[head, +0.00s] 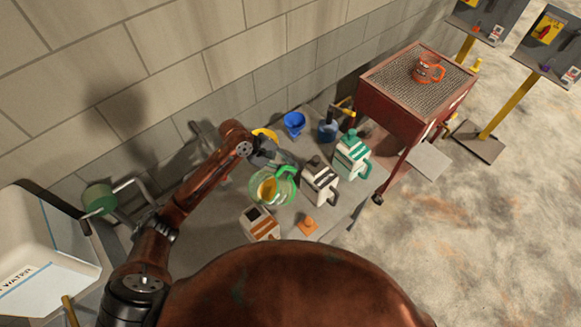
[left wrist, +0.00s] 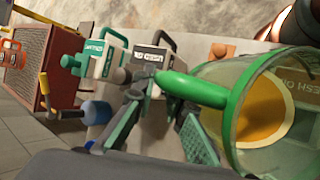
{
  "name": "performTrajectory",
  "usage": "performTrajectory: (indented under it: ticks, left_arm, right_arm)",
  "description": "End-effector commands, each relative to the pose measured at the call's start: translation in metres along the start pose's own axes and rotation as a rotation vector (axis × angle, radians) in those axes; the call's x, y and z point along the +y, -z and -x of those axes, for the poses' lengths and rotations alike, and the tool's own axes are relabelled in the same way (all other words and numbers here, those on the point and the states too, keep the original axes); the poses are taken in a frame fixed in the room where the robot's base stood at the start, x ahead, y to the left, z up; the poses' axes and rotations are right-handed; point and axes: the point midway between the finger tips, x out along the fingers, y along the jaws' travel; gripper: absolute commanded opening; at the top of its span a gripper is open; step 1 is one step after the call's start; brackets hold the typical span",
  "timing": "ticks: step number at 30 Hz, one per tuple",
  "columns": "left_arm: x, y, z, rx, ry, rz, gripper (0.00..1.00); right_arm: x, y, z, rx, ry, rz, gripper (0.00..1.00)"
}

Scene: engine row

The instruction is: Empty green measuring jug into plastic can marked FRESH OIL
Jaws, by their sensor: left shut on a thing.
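The green measuring jug (head: 268,190) is clear with a green rim and handle, and holds amber liquid. It looks about upright; I cannot tell if it touches the bench. My left gripper (head: 272,158) is shut on its green handle (left wrist: 190,90). A white can with orange bands (head: 262,227) stands just in front of the jug, with a dark patch on top that looks like an open mouth. Part of the lettering FRESH OIL (left wrist: 302,88) shows through the jug in the left wrist view, apparently on this can. My right gripper is out of view.
A black-banded can (head: 320,181) and a green-banded can (head: 352,156) stand right of the jug. An orange cap-like piece (head: 308,226) lies nearby. A blue funnel (head: 294,122) and blue bottle (head: 327,129) stand behind. An orange jug (head: 428,69) is on the red cart (head: 395,100).

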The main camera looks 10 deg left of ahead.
Motion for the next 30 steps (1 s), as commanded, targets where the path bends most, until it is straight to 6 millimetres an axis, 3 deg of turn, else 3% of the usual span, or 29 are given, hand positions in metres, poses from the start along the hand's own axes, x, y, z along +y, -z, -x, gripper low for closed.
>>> performTrajectory:
  ticks: [30]
  left_arm:
    - [0.0031, -0.0037, 0.0087, -0.006, -0.077, -0.032, 0.0]
  right_arm:
    - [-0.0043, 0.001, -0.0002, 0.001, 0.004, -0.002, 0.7]
